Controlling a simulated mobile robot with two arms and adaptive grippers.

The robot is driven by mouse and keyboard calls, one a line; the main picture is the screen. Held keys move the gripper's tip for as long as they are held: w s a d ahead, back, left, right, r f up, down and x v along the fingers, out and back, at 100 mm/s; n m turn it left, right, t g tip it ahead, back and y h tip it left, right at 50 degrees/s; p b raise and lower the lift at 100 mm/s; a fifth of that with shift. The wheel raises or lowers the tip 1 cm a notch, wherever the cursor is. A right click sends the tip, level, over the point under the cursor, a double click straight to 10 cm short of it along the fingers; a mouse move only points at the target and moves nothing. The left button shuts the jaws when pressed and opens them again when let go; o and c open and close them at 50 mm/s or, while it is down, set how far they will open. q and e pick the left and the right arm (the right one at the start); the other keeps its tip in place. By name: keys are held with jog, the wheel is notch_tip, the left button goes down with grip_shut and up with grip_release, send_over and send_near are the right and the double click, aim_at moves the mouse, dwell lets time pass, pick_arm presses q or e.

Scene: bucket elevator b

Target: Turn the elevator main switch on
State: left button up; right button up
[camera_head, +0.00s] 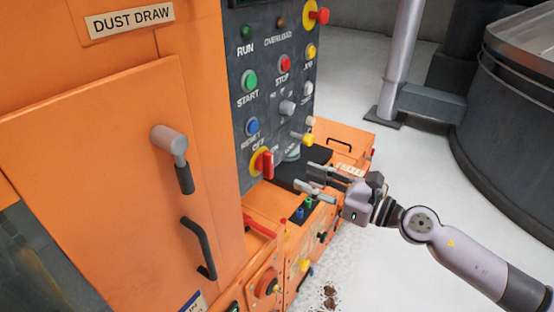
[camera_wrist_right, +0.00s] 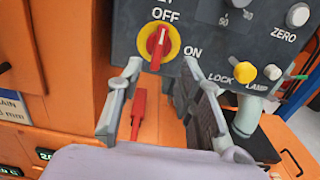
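The main switch is a red handle on a round yellow disc, low on the dark control panel in the head view (camera_head: 263,163). In the right wrist view the switch (camera_wrist_right: 158,42) has OFF printed above it and ON to its right. Its handle stands nearly upright, in line with OFF. My right gripper (camera_head: 305,177) is open and empty, to the right of the switch in the head view. In the wrist view the gripper's fingers (camera_wrist_right: 161,66) are spread wide below the switch, apart from it. My left gripper is not in view.
The dark panel (camera_head: 236,100) carries several buttons and knobs. A yellow LOCK knob (camera_wrist_right: 246,72) and a LAMP knob (camera_wrist_right: 273,73) sit right of the switch. A red lever (camera_wrist_right: 139,112) is below it. The orange cabinet (camera_head: 100,120) has protruding handles. Open floor lies right.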

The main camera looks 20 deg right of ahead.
aim_at(272, 164)
jog(key=p+x, duration=0.2)
jog(key=x, duration=0.2)
jog(key=p+x, duration=0.2)
jog(key=x, duration=0.2)
jog(key=shift+r, duration=0.2)
jog(key=shift+w+a+f, duration=0.2)
jog(key=shift+w+a, duration=0.2)
jog(key=shift+c, duration=0.3)
grip_shut()
